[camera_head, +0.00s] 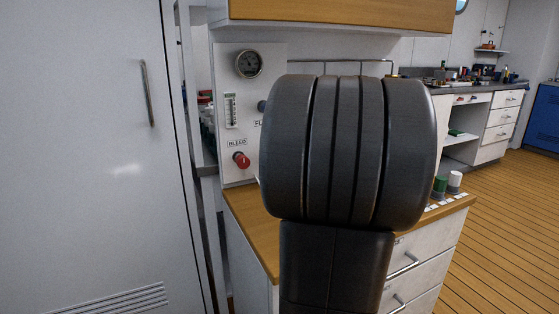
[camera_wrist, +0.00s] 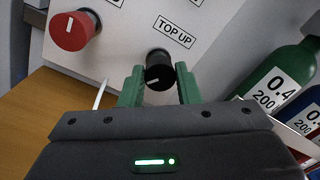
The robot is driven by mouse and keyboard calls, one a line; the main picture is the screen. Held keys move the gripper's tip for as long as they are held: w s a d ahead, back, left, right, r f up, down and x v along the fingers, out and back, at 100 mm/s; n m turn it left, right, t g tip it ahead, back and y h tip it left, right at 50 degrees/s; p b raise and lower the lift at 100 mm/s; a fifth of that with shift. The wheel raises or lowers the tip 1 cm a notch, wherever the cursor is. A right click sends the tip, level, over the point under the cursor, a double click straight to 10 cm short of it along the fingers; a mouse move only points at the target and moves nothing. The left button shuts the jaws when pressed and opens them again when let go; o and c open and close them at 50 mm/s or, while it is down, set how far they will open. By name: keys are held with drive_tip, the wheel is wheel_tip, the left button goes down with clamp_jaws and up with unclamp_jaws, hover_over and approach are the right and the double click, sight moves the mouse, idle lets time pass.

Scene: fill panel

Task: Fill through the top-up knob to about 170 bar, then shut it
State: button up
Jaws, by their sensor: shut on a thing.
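The black top-up knob (camera_wrist: 159,72) is on the white panel (camera_wrist: 128,50) in the wrist view, below the TOP UP label (camera_wrist: 174,32). My gripper (camera_wrist: 159,84) has its green fingers on either side of this knob, shut on it. A pale index line shows on the knob's face. In the head view my arm hides the top-up knob and my gripper. A round dark gauge (camera_head: 249,64) sits at the top of the panel; its needle is too small to read. A vertical scale (camera_head: 230,110) is below it.
The red BLEED knob (camera_wrist: 75,31) is left of the top-up knob; it also shows in the head view (camera_head: 241,160). Another dark knob (camera_head: 262,106) is partly hidden. A green bottle (camera_wrist: 280,80) stands close on the right. A wooden counter (camera_head: 250,222) lies below the panel.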

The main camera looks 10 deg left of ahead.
drive_tip(key=o, duration=1)
drive_tip(key=shift+c, duration=0.2)
drive_tip(key=shift+s+d, duration=0.1)
drive_tip(key=shift+s, duration=0.05)
drive_tip(key=p+v, duration=0.2)
drive_tip(key=v, duration=1.1)
drive_tip(key=shift+s+d, duration=0.1)
drive_tip(key=shift+s, duration=0.15)
